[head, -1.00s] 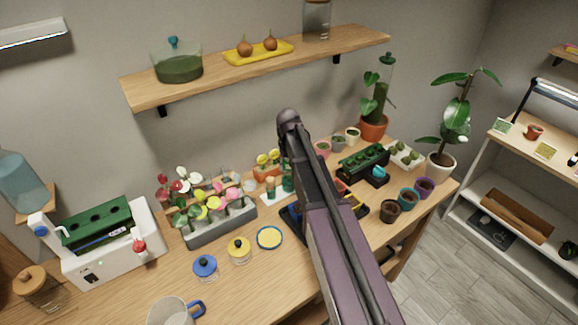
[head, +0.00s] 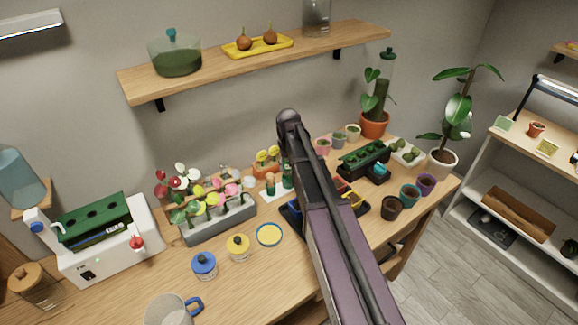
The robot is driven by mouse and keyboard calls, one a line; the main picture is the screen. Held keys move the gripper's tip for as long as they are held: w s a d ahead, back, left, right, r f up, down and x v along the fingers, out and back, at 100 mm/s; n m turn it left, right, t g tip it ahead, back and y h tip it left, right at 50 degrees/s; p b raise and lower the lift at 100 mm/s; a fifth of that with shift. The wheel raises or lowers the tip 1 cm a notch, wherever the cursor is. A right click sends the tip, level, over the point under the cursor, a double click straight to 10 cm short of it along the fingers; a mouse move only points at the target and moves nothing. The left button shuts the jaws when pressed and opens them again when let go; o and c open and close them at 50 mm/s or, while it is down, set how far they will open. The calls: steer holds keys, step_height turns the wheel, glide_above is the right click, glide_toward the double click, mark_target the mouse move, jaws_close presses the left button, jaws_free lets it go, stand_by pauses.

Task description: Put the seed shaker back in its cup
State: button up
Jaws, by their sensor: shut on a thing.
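My arm crosses the middle of the head view, and my gripper is hidden behind it. I cannot make out a seed shaker for certain. Two small green containers (head: 270,184) stand just left of my arm. I cannot tell which cup is the shaker's. Small pots stand to the right, among them a dark brown one (head: 391,207), a teal one (head: 409,195) and a purple one (head: 426,184).
A mug (head: 168,312) is at the front edge. A partly covered dark tray (head: 361,211) is beside my arm. A wall shelf (head: 240,65) runs above.

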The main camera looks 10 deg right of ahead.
steer(key=shift+f+b, duration=0.8)
steer(key=shift+f, duration=0.05)
stand_by(0.6)
steer(key=o, duration=1.2)
steer(key=shift+o, duration=0.4)
steer(key=shift+r, duration=0.15)
steer(key=shift+r+p, duration=3.4)
steer(key=shift+p, duration=0.15)
steer(key=s, duration=2.2)
steer(key=shift+d, duration=0.15)
